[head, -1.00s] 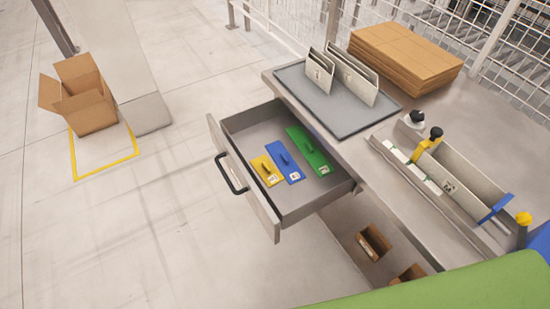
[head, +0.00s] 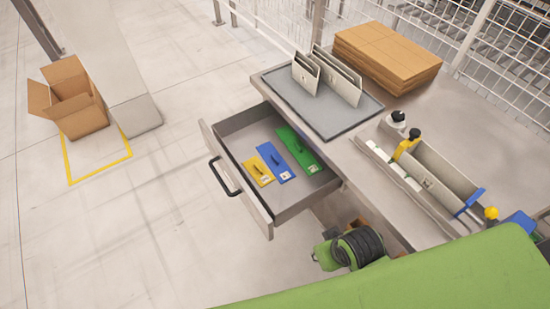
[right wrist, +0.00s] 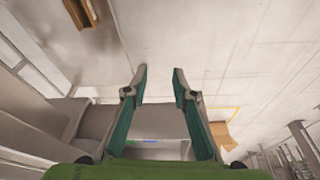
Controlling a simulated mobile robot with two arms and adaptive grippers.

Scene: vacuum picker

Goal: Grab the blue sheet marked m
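The blue sheet (head: 275,161) lies flat in an open drawer (head: 262,212), between a yellow sheet (head: 258,169) and a green sheet (head: 299,150). In the right wrist view, a thin strip of blue (right wrist: 150,141) shows far off, low between the fingers. My right gripper (right wrist: 160,72) is open with nothing between its fingertips, apart from the sheets. My left gripper is not in view.
A grey tray (head: 285,95) with pale upright plates and a cardboard stack (head: 400,45) sit on the worktop (head: 355,165). A long pale holder (head: 450,180) stands at its right. An open box (head: 85,115) stands on the floor at left. Floor left of the drawer is clear.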

